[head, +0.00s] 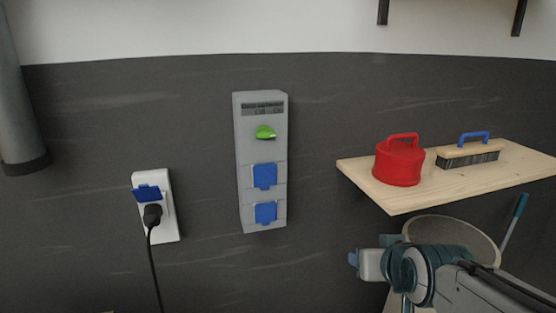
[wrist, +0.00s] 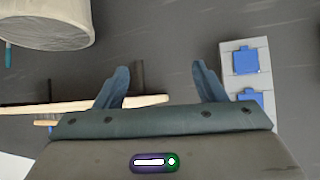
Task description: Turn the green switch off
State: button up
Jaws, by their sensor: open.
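The green switch (head: 265,132) is a knob on the upper part of a grey wall box (head: 247,190), below a dark label strip; its pointed end is towards the right. Two blue socket covers (head: 264,175) sit below it. The box also shows in the wrist view (wrist: 228,60) at the right edge, with its two blue covers, but the green switch is not visible there. My gripper (wrist: 160,84) is open, with nothing between its fingers. In the head view it is at the lower right, right of and below the box, apart from the switch.
A wooden shelf (head: 400,200) juts out right of the box, carrying a red canister (head: 400,163) and a brush (head: 468,154). A bucket (head: 470,229) stands below it. A white socket (head: 168,222) with a black plug (head: 152,214) is at left. The wall around the switch is clear.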

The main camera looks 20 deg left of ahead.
jog(key=w+a+r+n+t+y+b, duration=0.1)
jog(key=w+a+r+t+y+b, duration=0.1)
jog(key=a, duration=0.3)
jog(key=w+a+r+n+t+y+b, duration=0.1)
jog(key=w+a+r+t+y+b, duration=0.15)
jog(key=a, duration=0.25)
jog(key=n+t+y+b, duration=0.1)
jog(key=t+y+b, duration=0.4)
send_near(265, 134)
jog(key=p+x, duration=0.1)
jog(key=x, duration=0.1)
jog(key=p+x, duration=0.1)
jog(key=x, duration=0.2)
jog(key=p+x, duration=0.1)
jog(key=x, duration=0.2)
jog(key=shift+w+f, duration=0.3)
jog(key=shift+w, duration=0.05)
jog(key=shift+h, duration=0.25)
jog(key=c, duration=1)
